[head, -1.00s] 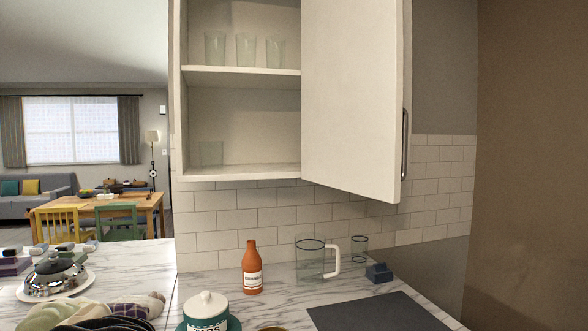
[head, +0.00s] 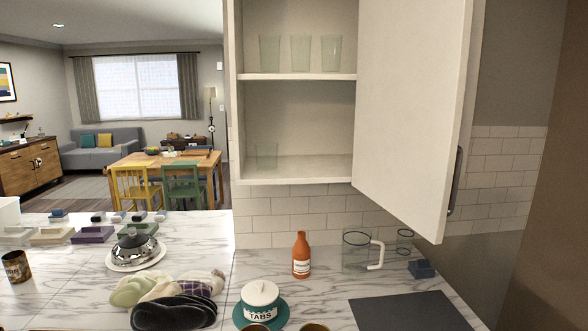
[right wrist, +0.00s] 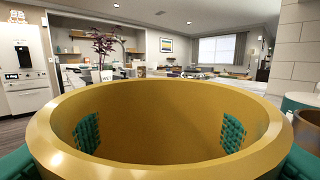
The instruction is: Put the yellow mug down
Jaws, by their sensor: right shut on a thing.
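The yellow mug (right wrist: 165,95) fills the lower part of the right wrist view, its wide rim and hollow inside facing the camera. My right gripper (right wrist: 160,133) is shut on it, with teal finger pads showing at both sides of the mug. The mug's base and what lies beneath it are hidden. In the head view two mug rims just show at the bottom edge, a brownish one (head: 256,327) and a golden one (head: 314,327); I cannot tell which is the held mug. My left gripper is not in view.
A white-lidded jar (head: 260,297) on a teal saucer, an orange bottle (head: 301,256), a glass pitcher (head: 356,252) and a dark mat (head: 412,312) are on the marble counter. Mitts and dark pads (head: 175,312) lie left. The cabinet door (head: 410,100) hangs open above. A brown mug (right wrist: 307,130) stands close right.

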